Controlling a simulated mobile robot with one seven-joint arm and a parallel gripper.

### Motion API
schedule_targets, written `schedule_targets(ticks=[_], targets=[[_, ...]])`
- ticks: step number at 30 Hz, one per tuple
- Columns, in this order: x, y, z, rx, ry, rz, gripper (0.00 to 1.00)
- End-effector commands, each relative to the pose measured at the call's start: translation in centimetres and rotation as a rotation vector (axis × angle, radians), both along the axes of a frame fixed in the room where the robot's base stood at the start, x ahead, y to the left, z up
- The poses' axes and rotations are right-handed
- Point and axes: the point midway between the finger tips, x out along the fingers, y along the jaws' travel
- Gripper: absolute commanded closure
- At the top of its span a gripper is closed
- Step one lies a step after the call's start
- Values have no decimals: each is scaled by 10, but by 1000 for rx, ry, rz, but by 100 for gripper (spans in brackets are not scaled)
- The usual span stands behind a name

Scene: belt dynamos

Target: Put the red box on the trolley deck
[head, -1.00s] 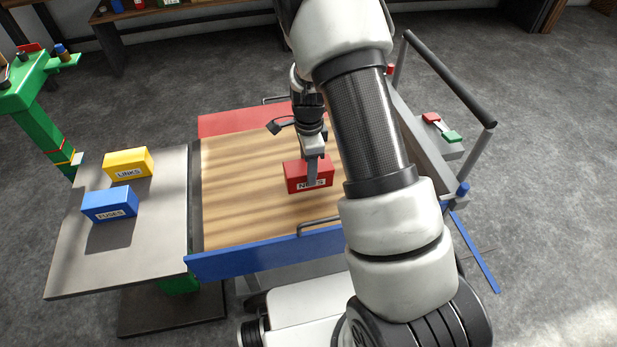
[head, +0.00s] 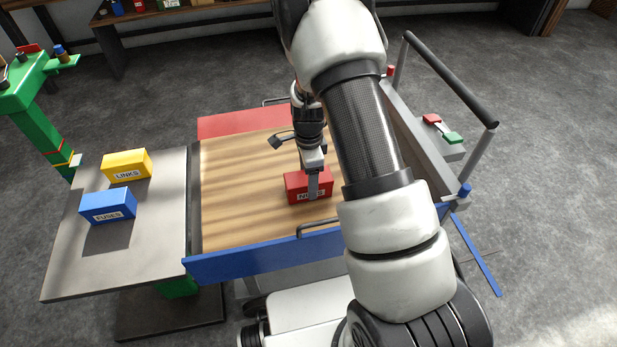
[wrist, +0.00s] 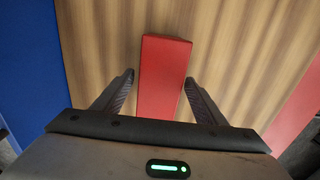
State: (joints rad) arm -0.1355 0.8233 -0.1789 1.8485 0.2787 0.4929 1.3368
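The red box (head: 297,187), with a partly covered white label, is on the wooden trolley deck (head: 235,190), right of its middle and towards the blue side. It looks flat and upright on the boards. My gripper (head: 314,180) points down over it, with one finger in front of its labelled face. In the wrist view the red box (wrist: 164,80) lies between the two fingers of my gripper (wrist: 160,78). The fingers stand apart with narrow gaps beside the box, so the gripper looks open around it. My arm hides the deck's right part.
A grey side table (head: 80,260) at the left holds a yellow LINKS box (head: 126,165) and a blue FUSES box (head: 107,205). The deck has a red edge (head: 235,122) and a blue edge (head: 235,262), with rails. The left half of the deck is clear.

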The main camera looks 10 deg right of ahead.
Motion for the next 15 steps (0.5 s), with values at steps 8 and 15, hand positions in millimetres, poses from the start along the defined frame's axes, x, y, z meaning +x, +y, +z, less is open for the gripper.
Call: schedule_targets(ticks=[8,15], targets=[[1,0,14,0,-2,0,35],[1,1,64,1,-4,1,35]])
